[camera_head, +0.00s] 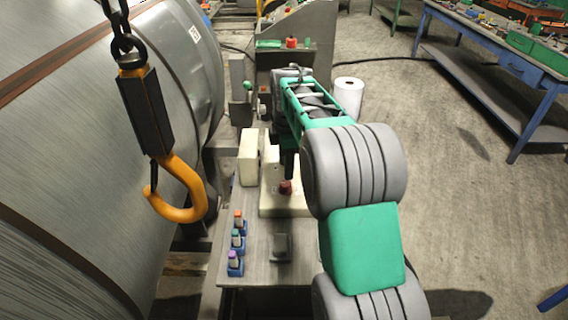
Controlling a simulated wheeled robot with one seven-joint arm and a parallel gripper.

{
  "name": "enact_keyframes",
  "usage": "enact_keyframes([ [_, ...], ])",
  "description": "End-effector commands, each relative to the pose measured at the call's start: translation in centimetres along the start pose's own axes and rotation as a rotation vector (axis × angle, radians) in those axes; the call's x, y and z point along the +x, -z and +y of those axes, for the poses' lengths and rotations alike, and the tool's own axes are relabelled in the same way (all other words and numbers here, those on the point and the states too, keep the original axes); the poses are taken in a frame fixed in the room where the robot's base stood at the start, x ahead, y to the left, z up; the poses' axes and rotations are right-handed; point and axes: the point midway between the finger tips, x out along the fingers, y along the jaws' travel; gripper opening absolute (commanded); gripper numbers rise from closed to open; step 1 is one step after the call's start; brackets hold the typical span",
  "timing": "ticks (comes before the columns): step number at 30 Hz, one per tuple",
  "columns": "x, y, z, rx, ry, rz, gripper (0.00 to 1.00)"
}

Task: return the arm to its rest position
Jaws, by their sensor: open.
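My arm rises from the bottom right, with grey rounded joints and a green link, and reaches away over the bench. Its far end bends downward, and my gripper (288,164) shows as a dark shape pointing down. It is above a dark red knob (285,188) on a cream base (296,207). The gripper is open; I see nothing held in it. Its fingertips are small and partly hidden by the arm, so I cannot tell whether they touch the knob.
An orange hook (182,196) hangs on a chain at left before a large metal cylinder (75,120). Small blue holders (236,264) line the bench's left edge. A white roll (348,97) stands behind. The right floor is clear up to a blue table (480,38).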

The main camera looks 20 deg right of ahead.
Motion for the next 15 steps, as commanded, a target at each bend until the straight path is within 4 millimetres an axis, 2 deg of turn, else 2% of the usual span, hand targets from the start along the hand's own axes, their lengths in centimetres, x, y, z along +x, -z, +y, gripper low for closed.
enact_keyframes([
  [5, -0.4, 0.3, -0.5, 0.026, -0.007, 0.0, 0.55],
  [8, -2.0, 1.7, -2.6, 0.16, -0.039, 0.004, 0.55],
  [11, -3.8, 3.8, -7.0, 0.412, -0.092, 0.026, 0.55],
  [12, -4.3, 4.6, -9.2, 0.532, -0.115, 0.043, 0.55],
  [15, -4.3, 6.1, -14.7, 0.832, -0.16, 0.1, 0.55],
])
